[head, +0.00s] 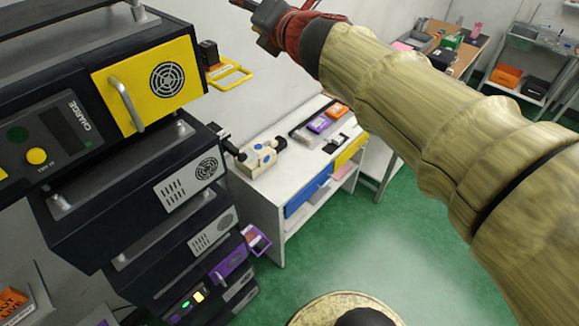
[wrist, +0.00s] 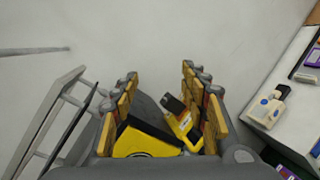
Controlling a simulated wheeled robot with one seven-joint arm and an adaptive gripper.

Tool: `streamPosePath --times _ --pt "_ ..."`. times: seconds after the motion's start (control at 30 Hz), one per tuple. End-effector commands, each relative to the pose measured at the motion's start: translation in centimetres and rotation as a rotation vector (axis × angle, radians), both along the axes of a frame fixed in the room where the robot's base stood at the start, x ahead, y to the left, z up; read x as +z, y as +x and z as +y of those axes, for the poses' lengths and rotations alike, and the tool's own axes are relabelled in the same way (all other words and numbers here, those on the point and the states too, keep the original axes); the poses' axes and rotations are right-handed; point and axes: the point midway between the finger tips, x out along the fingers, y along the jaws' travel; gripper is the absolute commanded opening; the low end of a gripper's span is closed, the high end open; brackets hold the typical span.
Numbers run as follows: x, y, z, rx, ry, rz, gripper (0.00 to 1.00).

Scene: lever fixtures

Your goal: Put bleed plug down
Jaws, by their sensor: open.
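My gripper (head: 262,24) is high up at the top of the head view, partly cut off by the frame edge. In the wrist view its fingers (wrist: 159,76) stand apart with nothing gripped between them. A cream block with blue round spots and a dark handle (head: 258,158) sits on the white bench, below and apart from my gripper; it also shows in the wrist view (wrist: 265,108). I cannot tell which part, if any, is the bleed plug. A yellow bracket (head: 231,77) with a black block (head: 208,53) juts from the machine stack's side.
The dark machine stack (head: 80,70) with a yellow panel (head: 150,84) fills the left. The white bench (head: 275,190) bears a tray with purple and orange boxes (head: 320,125). A purple bracket (head: 257,239) sticks out low. The green floor (head: 370,240) is open.

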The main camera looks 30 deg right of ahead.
Motion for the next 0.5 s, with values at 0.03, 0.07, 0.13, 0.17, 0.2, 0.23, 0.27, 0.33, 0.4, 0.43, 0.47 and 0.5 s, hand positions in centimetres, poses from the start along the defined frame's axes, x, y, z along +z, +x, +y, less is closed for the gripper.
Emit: streamPosePath --times 0.03,0.07,0.13,0.17,0.2,0.23,0.27,0.33,0.4,0.43,0.47,0.5 --pt "-0.5 -1.3 -0.8 -0.082 0.156 -0.007 0.45" --pt "-0.9 -2.1 -1.4 -0.136 0.260 -0.010 0.45" --pt "-2.9 -4.3 -2.8 -0.265 0.503 -0.005 0.45" --pt "-4.0 -5.3 -3.3 -0.322 0.608 0.002 0.45" --pt "-5.7 -6.8 -3.7 -0.397 0.746 0.013 0.45" --pt "-7.1 -8.0 -3.9 -0.455 0.848 0.026 0.45" --pt "-8.6 -9.2 -4.0 -0.511 0.949 0.040 0.45" --pt "-12.5 -12.2 -3.5 -0.651 1.178 0.084 0.45" --pt "-16.7 -15.5 -2.2 -0.795 1.392 0.144 0.45" --pt "-18.3 -17.0 -1.5 -0.855 1.474 0.172 0.45" --pt "-19.8 -18.3 -0.7 -0.914 1.550 0.201 0.45" --pt "-21.7 -20.1 0.5 -0.990 1.642 0.241 0.45"
